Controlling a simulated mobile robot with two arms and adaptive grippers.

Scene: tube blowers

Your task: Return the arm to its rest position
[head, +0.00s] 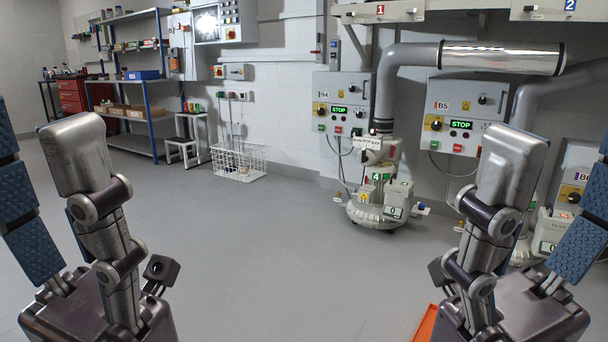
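My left gripper (38,155) stands upright at the left edge of the head view. Its grey finger and its blue-padded finger are spread apart, with nothing seen between them. My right gripper (553,165) stands upright at the right edge in much the same pose. It is also open, with no held object visible. Both palms are low in the frame, and the outer fingers are partly cut off by the picture's edges. The rest of each arm is out of view.
A blower unit (375,212) stands on the floor below a grey pipe. Control boxes (338,104) line the wall. An orange edge (427,325) shows at the bottom. A white wire basket (239,162) and shelving (128,80) stand farther back. The middle floor (270,260) is clear.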

